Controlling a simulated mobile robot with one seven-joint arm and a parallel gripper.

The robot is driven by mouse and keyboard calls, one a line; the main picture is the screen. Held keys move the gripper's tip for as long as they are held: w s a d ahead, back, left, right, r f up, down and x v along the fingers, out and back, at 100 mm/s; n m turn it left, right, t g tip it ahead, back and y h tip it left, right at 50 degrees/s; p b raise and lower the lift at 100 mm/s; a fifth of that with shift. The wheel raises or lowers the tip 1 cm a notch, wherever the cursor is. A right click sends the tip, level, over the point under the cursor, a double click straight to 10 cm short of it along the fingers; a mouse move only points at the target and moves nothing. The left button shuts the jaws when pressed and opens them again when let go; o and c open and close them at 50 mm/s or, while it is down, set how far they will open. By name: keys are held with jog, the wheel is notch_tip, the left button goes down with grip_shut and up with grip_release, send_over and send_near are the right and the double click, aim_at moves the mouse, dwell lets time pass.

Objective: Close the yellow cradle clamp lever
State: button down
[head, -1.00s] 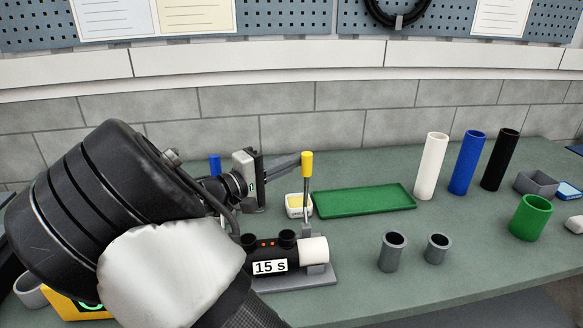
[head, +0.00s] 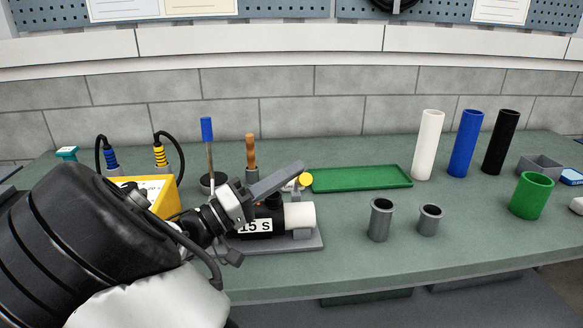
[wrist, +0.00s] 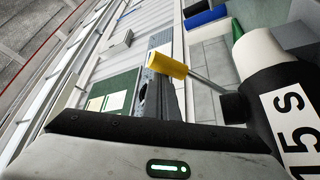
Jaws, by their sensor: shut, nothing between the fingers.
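The clamp lever's yellow knob (head: 305,180) appears as a round end just right of and below my fingertips in the head view, so the lever looks tilted towards the camera. In the wrist view the yellow knob (wrist: 165,64) sits on a thin metal rod rising from a dark pivot beside the spool. The cradle (head: 317,240) holds a black cylinder (head: 275,231) with a white end and a "15 S" label. My gripper (head: 299,167) is shut and empty, its fingers above the cylinder. Contact with the lever cannot be told.
Two grey cups (head: 381,220) (head: 429,219) stand right of the cradle. A green tray (head: 362,179) lies behind. White (head: 428,145), blue (head: 466,145) and black (head: 501,143) tubes stand at right. A yellow box (head: 163,200) and upright handled tools are at left.

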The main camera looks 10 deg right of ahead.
jog(key=s+f+m+h+b, duration=0.1)
jog(key=s+f+b, duration=0.1)
jog(key=f, duration=0.4)
jog(key=shift+s+m+g, duration=0.4)
jog(key=shift+s, duration=0.5)
jog(key=shift+f, duration=0.1)
jog(key=shift+a, duration=0.1)
